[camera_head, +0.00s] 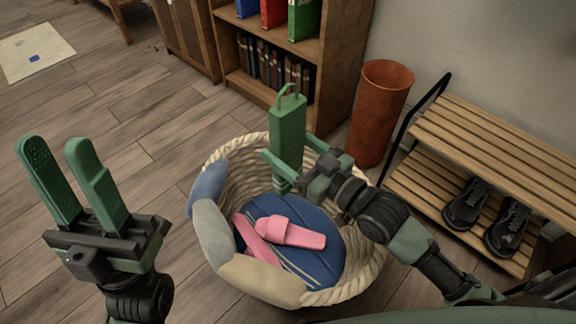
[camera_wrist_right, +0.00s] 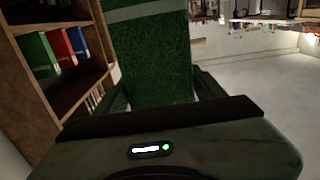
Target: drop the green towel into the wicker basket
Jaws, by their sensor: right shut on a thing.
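The green towel (camera_head: 288,128) is a narrow folded strip with a loop at its top. My right gripper (camera_head: 291,158) is shut on it and holds it upright over the back part of the wicker basket (camera_head: 240,172). In the right wrist view the towel (camera_wrist_right: 155,65) fills the middle between the fingers. The basket is round and open-topped. My left gripper (camera_head: 57,148) is open and empty, left of the basket.
In the basket lie pink slippers (camera_head: 290,234) and a blue striped item (camera_head: 325,265); grey and blue padding (camera_head: 215,235) covers its left rim. Behind stand a bookshelf (camera_head: 340,60) and a rust-coloured bin (camera_head: 380,115). A slatted shoe rack (camera_head: 500,130) is at right.

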